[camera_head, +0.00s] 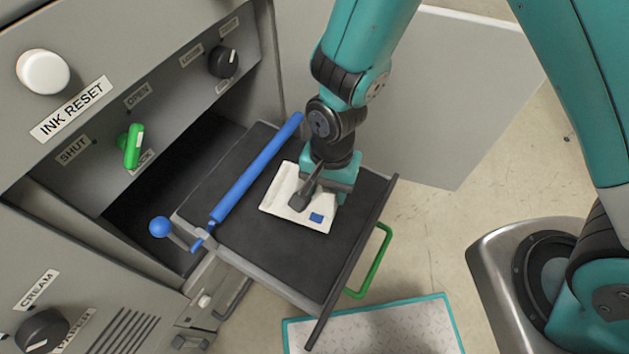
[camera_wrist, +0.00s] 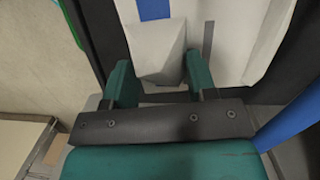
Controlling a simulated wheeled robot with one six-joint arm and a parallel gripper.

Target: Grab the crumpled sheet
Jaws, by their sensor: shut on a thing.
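The crumpled sheet (camera_head: 282,197) is white with a blue mark near one corner. It lies on the dark tray (camera_head: 280,255) that is pulled out of the machine. My gripper (camera_head: 307,196) is over the sheet from above and shut on part of it. In the wrist view a raised white fold of the sheet (camera_wrist: 160,50) stands between the two teal fingers of my gripper (camera_wrist: 158,82). Part of the sheet is hidden under my gripper in the head view.
A blue bar (camera_head: 255,170) runs along the tray's left side, with a blue ball knob (camera_head: 159,227) beside it. A green handle (camera_head: 376,262) is at the tray's front. The machine panel (camera_head: 185,110) has knobs and a green switch. A metal step plate (camera_head: 375,328) lies below.

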